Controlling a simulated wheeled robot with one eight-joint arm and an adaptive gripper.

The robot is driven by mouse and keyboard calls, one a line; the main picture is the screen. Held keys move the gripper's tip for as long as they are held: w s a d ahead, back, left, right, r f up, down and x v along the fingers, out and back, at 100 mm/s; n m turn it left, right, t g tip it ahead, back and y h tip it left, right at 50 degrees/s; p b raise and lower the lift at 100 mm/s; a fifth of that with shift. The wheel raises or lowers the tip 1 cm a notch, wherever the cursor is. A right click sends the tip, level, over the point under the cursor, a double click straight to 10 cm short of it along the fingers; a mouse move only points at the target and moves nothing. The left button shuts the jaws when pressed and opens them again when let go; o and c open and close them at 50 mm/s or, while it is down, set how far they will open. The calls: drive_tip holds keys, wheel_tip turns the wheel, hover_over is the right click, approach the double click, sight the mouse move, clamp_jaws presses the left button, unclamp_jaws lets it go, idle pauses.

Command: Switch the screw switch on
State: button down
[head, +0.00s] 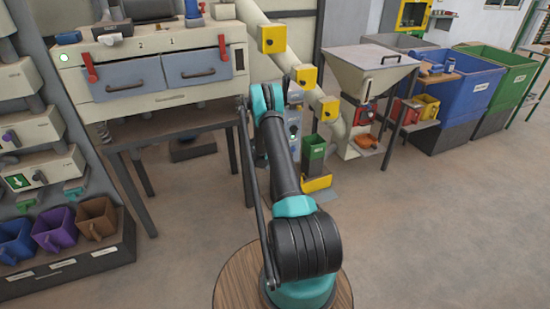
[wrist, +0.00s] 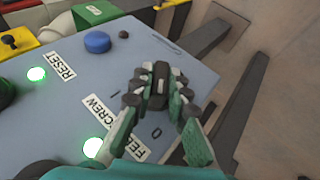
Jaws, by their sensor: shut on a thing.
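In the wrist view my gripper (wrist: 160,92) is shut on a black rotary switch knob (wrist: 161,73) with a pale line on it. The knob is on a blue-grey panel (wrist: 195,58). A label (wrist: 100,112) beside it is partly hidden and reads roughly "SCREW FEED". A small "I" mark is left of the knob and an "O" mark is below it. A lit green lamp (wrist: 92,147) is by the label. In the head view my arm hides most of the panel and my gripper.
The panel also has a lit green lamp (wrist: 37,73) beside a RESET label and a blue button (wrist: 97,41). In the head view a hopper (head: 366,80) stands to the right, a two-drawer unit (head: 150,75) to the left. The floor at right is clear.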

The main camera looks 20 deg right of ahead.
drive_tip(key=shift+y, duration=1)
drive_tip(key=c, duration=1.5)
unclamp_jaws()
drive_tip(key=shift+d, duration=0.1)
drive_tip(key=v, duration=1.2)
drive_tip(key=shift+w, duration=0.1)
